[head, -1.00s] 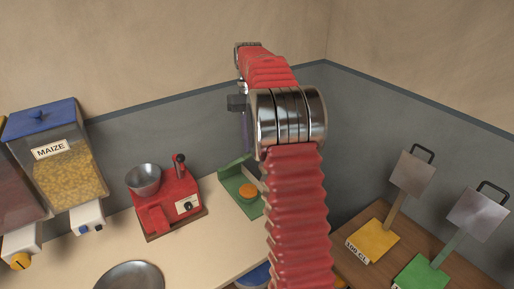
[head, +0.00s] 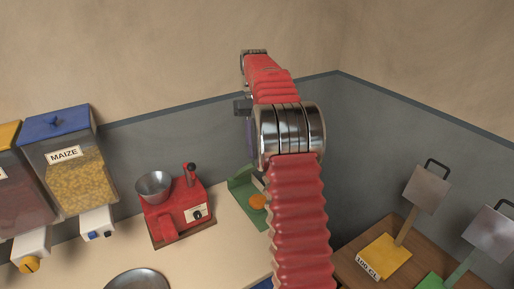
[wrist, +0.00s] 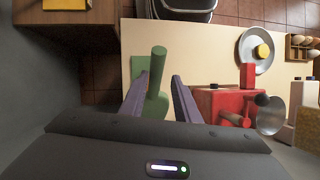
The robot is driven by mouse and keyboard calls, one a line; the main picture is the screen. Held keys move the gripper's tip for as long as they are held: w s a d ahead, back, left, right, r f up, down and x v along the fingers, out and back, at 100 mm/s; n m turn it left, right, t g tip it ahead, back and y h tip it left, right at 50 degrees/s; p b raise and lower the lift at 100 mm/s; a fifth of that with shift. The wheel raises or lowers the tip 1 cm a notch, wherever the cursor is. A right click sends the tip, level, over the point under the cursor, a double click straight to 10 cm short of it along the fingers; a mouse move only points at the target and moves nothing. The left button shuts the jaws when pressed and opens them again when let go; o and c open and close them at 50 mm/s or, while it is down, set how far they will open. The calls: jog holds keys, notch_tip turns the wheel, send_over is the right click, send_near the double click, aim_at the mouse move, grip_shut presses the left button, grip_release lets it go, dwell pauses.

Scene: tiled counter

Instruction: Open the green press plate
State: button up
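In the wrist view a green plate (wrist: 152,106) shows with a thick green bar (wrist: 157,66) rising toward the camera. My gripper (wrist: 161,79) is open, with one finger on each side of the bar. I cannot tell whether either finger touches it. In the head view my gripper is mostly hidden behind my arm.
The red machine with a metal bowl (head: 154,184) stands close on the left, beside the maize dispenser (head: 70,170). A metal plate (head: 136,281) lies in front. Yellow-based (head: 383,257) and green-based (head: 437,283) stands with metal plates occupy a wooden surface at right. Walls meet behind.

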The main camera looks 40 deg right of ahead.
jog(key=shift+o, duration=0.8)
jog(key=shift+d, duration=0.1)
